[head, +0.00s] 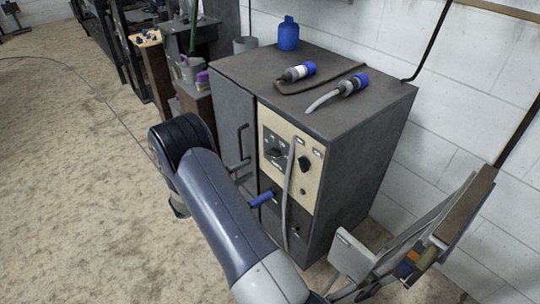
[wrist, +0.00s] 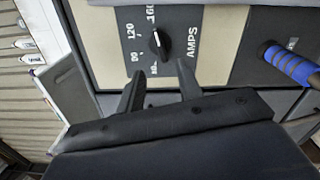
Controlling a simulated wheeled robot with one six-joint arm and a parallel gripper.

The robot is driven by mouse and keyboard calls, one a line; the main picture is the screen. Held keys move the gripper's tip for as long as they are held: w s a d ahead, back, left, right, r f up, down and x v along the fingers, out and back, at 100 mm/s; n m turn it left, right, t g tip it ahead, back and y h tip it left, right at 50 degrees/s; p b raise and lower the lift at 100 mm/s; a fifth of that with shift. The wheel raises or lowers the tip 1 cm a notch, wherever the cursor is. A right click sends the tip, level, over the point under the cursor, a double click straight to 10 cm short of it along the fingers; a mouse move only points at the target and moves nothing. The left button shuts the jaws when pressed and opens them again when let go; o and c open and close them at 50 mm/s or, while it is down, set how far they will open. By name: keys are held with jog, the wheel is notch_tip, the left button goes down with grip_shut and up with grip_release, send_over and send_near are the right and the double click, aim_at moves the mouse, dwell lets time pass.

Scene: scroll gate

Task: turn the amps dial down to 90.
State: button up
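The amps dial is a black knob (wrist: 159,43) with a white pointer line on a black plate, marked AMPS, in the wrist view. Its numbers include 80, 120 and 160, and the white line points up the picture, near the 160 side; the exact value is unclear. My gripper (wrist: 158,86) is open and empty, its two dark fingers apart and just below the knob in the picture, not around it. In the head view the black dial plate (head: 274,150) sits on the cream panel; my arm stands to its left and the fingertips are not clear.
The grey cabinet (head: 358,128) carries a second black knob (head: 304,163), a blue plug (head: 262,199) sticking out of its front and a hanging grey cable (head: 288,190). A door handle (head: 240,139) stands left of the panel. Open floor (head: 70,200) lies to the left.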

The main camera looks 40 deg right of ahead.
aim_at(271, 156)
jog(key=d, duration=1)
jog(key=shift+w+d, duration=0.25)
jog(key=shift+d, duration=0.15)
grip_shut()
